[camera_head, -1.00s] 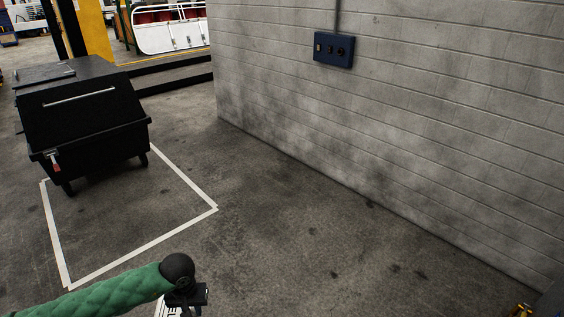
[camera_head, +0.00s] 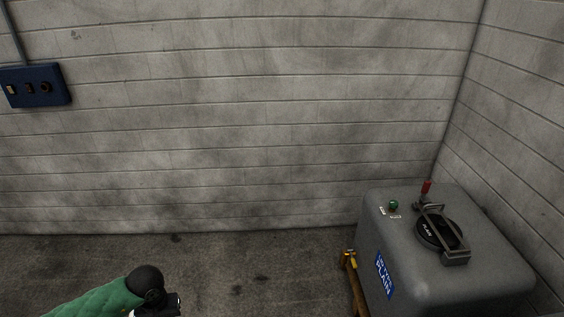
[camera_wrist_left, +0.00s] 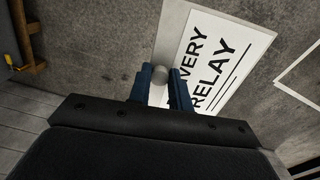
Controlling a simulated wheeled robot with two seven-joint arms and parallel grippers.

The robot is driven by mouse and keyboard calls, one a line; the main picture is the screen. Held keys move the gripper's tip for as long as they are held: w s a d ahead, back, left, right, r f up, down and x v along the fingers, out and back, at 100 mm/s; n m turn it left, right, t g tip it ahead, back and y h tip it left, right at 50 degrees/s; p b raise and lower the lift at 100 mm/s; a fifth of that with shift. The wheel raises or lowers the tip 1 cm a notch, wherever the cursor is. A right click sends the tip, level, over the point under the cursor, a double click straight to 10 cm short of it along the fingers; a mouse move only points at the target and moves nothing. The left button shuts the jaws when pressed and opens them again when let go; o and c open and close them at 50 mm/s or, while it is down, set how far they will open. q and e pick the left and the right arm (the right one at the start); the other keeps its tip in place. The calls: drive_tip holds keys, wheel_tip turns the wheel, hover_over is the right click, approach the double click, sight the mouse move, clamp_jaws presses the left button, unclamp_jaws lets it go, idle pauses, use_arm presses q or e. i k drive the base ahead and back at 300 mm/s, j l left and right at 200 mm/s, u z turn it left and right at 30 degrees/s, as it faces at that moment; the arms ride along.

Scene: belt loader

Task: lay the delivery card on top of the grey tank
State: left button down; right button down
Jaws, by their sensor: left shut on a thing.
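The grey tank (camera_head: 385,232) stands at the lower right of the head view, in the corner of two walls. Its top carries a round black lid (camera_head: 436,231) under a metal bar, a red-tipped lever and a small green knob. A blue label is on its side. My left gripper (camera_wrist_left: 161,74) is shut on the delivery card (camera_wrist_left: 215,62) by a round grey knob, seen in the left wrist view. The card is white with black lettering on a grey backing. In the head view my left gripper (camera_head: 170,303) is at the bottom edge, left of the tank, and the card is mostly out of frame. My right gripper is out of view.
A yellow-brown stand (camera_head: 352,270) is beside the tank's left side. A blue switch box (camera_head: 36,86) is on the block wall (camera_head: 230,130). The floor (camera_head: 240,265) between my left arm and the stand is clear.

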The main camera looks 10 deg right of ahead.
sight(468, 213)
drive_tip(key=i+u, duration=0.15)
drive_tip(key=i, duration=0.6)
drive_tip(key=i+l+u, duration=0.2)
drive_tip(key=i, duration=0.55)
drive_tip(key=i+j+z, duration=0.1)
drive_tip(key=i, duration=0.35)
drive_tip(key=i+j, duration=0.1)
drive_tip(key=i, duration=0.3)
drive_tip(key=i+j+z, duration=0.15)
drive_tip(key=i, duration=0.3)
drive_tip(key=z, duration=3.45)
